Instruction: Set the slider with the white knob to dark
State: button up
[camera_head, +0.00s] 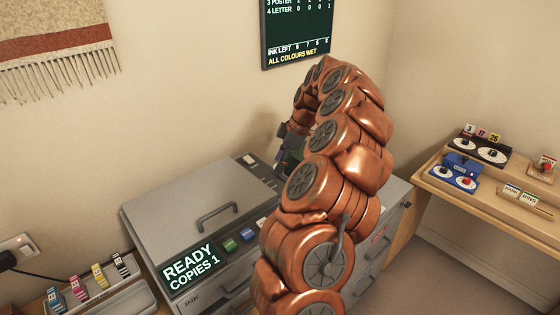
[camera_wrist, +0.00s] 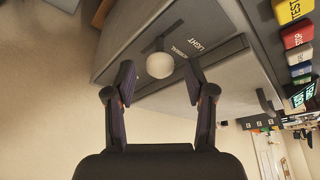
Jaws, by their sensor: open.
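No DARK label is readable. My gripper (camera_wrist: 158,76) is open, one finger on each side of the knob in the picture. I see no contact, and cannot tell how far the tips are above the strip. In the head view my gripper (camera_head: 287,155) is at the back of the grey copier (camera_head: 170,205), mostly hidden by my copper arm.
In the head view the copier has a handled lid (camera_head: 217,215), a READY display (camera_head: 190,270) and coloured buttons (camera_head: 238,240). An ink tray (camera_head: 125,301) stands at left. A wooden desk (camera_head: 440,185) with small devices is at right. The wall is close behind the copier.

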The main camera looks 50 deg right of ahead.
jog(key=shift+w+a+f, duration=0.1)
jog(key=shift+f, duration=0.2)
grip_shut()
dwell(0.4)
